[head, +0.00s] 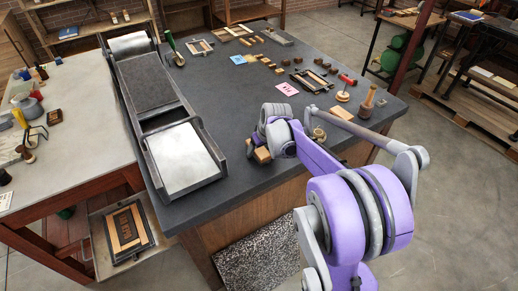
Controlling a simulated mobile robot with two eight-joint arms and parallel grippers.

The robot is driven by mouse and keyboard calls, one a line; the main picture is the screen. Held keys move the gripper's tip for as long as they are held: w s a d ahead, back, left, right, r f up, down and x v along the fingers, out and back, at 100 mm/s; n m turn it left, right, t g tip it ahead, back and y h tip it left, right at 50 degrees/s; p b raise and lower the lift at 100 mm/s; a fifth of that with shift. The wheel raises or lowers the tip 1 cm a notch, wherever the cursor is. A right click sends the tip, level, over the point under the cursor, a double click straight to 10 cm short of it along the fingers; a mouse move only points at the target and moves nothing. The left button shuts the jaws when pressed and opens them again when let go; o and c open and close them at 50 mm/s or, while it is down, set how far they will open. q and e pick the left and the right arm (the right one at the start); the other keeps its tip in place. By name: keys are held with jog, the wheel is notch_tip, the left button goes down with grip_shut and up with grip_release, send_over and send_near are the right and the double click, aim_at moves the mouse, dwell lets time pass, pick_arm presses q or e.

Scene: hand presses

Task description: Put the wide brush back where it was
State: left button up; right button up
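My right gripper (257,147) is low over the near part of the dark table top (215,70), just right of the press bed. A small tan wooden piece (262,155) shows at its fingertips. It may be part of the wide brush, but the arm hides most of it, and whether the fingers are closed on it is unclear. No other thing in view can be named as the wide brush for certain. My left gripper is out of view.
A long hand press (148,82) with a pale plate (181,158) fills the table's left side. A green-handled tool (171,42) stands beside it. Wooden blocks (262,60), a pink card (287,89) and a dark frame (313,80) lie farther back. The table middle is clear.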

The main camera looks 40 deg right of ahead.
jog(key=shift+a, duration=0.15)
dwell(0.3)
jog(key=shift+r, duration=0.3)
jog(key=d+v, duration=0.1)
jog(key=v, duration=1.1)
jog(key=s+a+f, duration=0.5)
jog(key=s+a, duration=0.4)
jog(key=a, duration=0.2)
jog(key=s+a+f+n, duration=0.1)
jog(key=s+a+f, duration=0.5)
jog(key=s+a, duration=0.3)
jog(key=a, duration=0.2)
jog(key=shift+a+t+y+p, duration=0.3)
jog(key=shift+t+p, duration=0.05)
jog(key=shift+t, duration=0.05)
